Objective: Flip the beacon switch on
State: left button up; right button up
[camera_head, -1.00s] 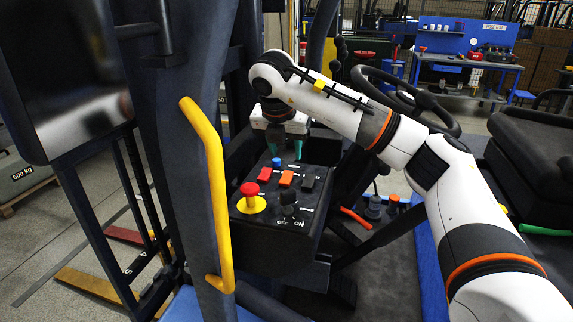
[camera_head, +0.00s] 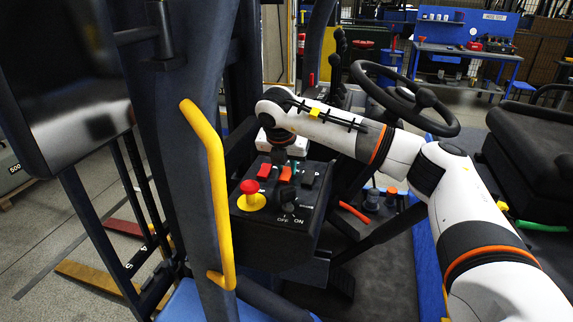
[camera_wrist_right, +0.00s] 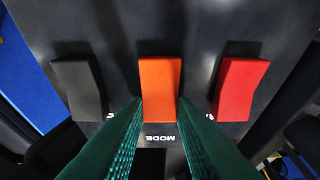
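A dark control panel (camera_head: 318,200) carries a row of three rockers: red (camera_head: 263,171), orange (camera_head: 286,174) and black (camera_head: 307,177). In the wrist view they show as red (camera_wrist_right: 240,88), orange (camera_wrist_right: 160,88) and black (camera_wrist_right: 80,88). No beacon label is readable, so I cannot tell which is the beacon switch; MODE is printed below the orange rocker. My right gripper (camera_wrist_right: 160,102) is open, its green fingertips on either side of the orange rocker's lower end; contact is unclear. In the head view its fingers are mostly hidden. My left gripper is not in view.
A red mushroom button (camera_head: 250,187) on a yellow base and a black knob (camera_head: 288,192) marked OFF and ON sit on the nearer part of the panel. A yellow handrail (camera_head: 215,190) rises at left. A steering wheel (camera_head: 405,97) stands behind my right arm.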

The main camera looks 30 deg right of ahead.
jog(key=shift+c, duration=1.3)
jog(key=shift+w+d+r+g+y+p, duration=0.15)
jog(key=shift+w+d+g+y+p, duration=0.05)
jog(key=shift+g+y+p, duration=0.55)
jog(key=shift+w+d+g+y+p, duration=0.15)
jog(key=shift+g+y+p, duration=0.3)
jog(key=shift+y+p, duration=0.25)
jog(key=shift+f+g+y, duration=0.25)
jog(key=shift+f+g, duration=0.05)
jog(key=o, duration=1)
jog(key=shift+d, duration=0.1)
